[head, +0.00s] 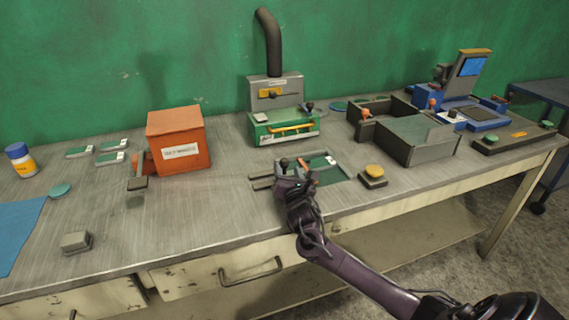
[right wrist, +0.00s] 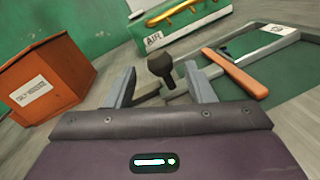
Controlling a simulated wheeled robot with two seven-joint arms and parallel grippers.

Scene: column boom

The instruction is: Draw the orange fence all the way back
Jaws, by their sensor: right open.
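The orange fence is a flat orange bar (right wrist: 235,72) lying across a flat green and grey fixture (head: 337,172). A small part of it shows in the head view (head: 310,179), beside my right gripper (head: 289,181). In the right wrist view my right gripper (right wrist: 160,78) is open, its two grey fingers apart. The gripper hides the front left of the fixture. My left gripper is not in view.
An orange box (head: 179,138) stands left of the fixture, and it also shows in the right wrist view (right wrist: 42,85). A green unit with a yellow handle (head: 290,128) stands behind. A yellow button (head: 374,171) and a grey box (head: 416,138) are right.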

